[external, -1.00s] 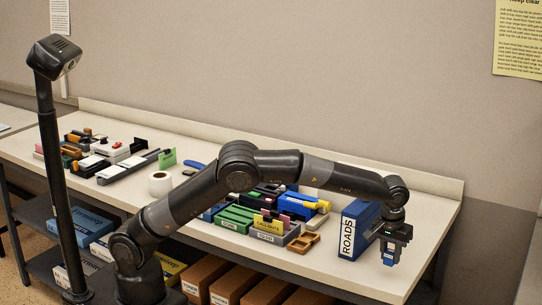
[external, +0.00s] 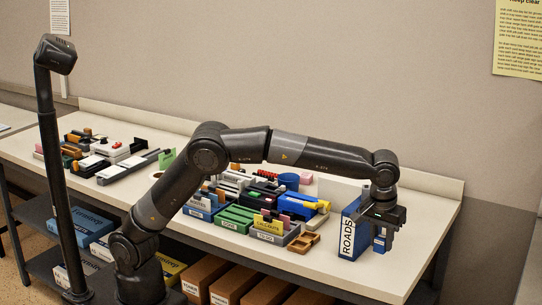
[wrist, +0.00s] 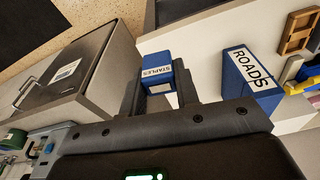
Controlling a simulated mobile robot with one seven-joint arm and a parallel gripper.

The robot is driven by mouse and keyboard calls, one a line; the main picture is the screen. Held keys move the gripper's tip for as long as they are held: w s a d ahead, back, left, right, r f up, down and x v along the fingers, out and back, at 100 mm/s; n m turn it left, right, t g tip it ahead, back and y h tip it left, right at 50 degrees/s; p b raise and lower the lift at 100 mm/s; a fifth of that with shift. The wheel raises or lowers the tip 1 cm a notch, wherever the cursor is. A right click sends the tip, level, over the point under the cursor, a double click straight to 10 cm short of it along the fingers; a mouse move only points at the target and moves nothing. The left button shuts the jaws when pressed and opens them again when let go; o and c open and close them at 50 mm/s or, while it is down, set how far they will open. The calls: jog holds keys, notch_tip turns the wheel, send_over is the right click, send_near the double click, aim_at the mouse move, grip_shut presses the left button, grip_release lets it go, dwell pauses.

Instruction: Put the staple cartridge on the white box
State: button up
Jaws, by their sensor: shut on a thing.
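The staple cartridge is a small blue box with a white STAPLES label (wrist: 157,71). My gripper (wrist: 159,88) is shut on it, one finger on each side. In the external view my gripper (external: 381,235) hangs at the table's right end, and the cartridge (external: 379,244) shows as a blue patch, partly hidden by the gripper and the blue ROADS box.
The blue ROADS box (external: 349,228) stands close left of my gripper; it also shows in the wrist view (wrist: 252,88). Coloured trays and a brown wooden tray (external: 303,242) lie left of it. The table (external: 428,205) is bare at its right end.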

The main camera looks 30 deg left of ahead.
notch_tip(320, 180, up, 13)
jog(key=n, duration=0.1)
send_over(345, 180)
notch_tip(345, 180, down, 12)
jog(key=shift+a+r, duration=0.1)
jog(key=shift+w+f, duration=0.1)
jog(key=shift+f, duration=2)
jog(key=shift+f, duration=0.15)
jog(key=o, duration=1)
jog(key=shift+c, duration=0.2)
